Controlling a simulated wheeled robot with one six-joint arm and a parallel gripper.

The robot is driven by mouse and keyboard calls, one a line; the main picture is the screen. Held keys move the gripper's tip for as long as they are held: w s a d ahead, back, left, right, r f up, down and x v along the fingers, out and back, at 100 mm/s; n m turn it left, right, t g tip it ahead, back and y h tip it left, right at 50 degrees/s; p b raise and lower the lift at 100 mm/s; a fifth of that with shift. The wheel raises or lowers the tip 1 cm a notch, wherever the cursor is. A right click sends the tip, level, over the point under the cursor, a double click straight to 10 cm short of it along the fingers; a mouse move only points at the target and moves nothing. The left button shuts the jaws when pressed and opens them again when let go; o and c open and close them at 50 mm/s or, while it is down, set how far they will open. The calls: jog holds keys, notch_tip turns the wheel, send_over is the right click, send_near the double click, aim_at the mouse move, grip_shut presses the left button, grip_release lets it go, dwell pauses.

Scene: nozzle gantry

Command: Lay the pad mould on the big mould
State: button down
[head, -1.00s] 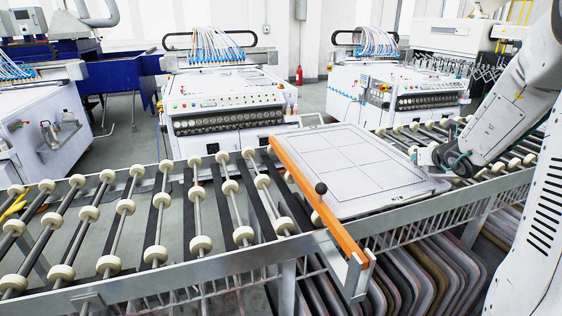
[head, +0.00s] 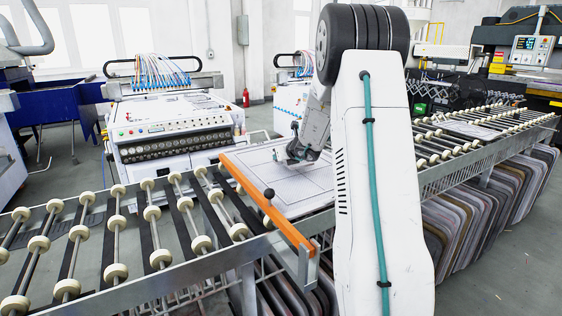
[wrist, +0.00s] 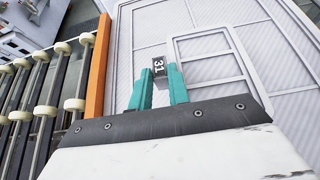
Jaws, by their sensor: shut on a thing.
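The big mould (head: 272,172) is a broad pale flat plate with thin grid lines, lying on the roller conveyor against an orange bar. It fills most of the wrist view (wrist: 215,22). My gripper (wrist: 160,72) is over this plate, its teal fingers shut on a small grey block with a dark label reading 31, which I take as the pad mould (wrist: 158,65). Much of the block is hidden between the fingers. In the head view my gripper (head: 297,153) shows above the plate's far half. I cannot tell whether the block touches the plate.
The orange bar (head: 262,200) with a black knob (head: 269,193) runs along the plate's left edge. Bare rollers (head: 150,213) lie left of it. A white machine (head: 168,125) stands behind. Another flat plate (head: 470,130) lies on the conveyor to the right.

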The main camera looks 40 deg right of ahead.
jog(key=w+d, duration=0.3)
jog(key=shift+w+d+f, duration=0.1)
jog(key=shift+d+f, duration=0.05)
jog(key=shift+d, duration=0.1)
jog(key=shift+w+d+f, duration=0.1)
jog(key=shift+d+f, duration=0.05)
jog(key=shift+f, duration=0.75)
jog(key=shift+w+d+f, duration=0.1)
jog(key=shift+f, duration=0.8)
jog(key=c, duration=1.3)
grip_release()
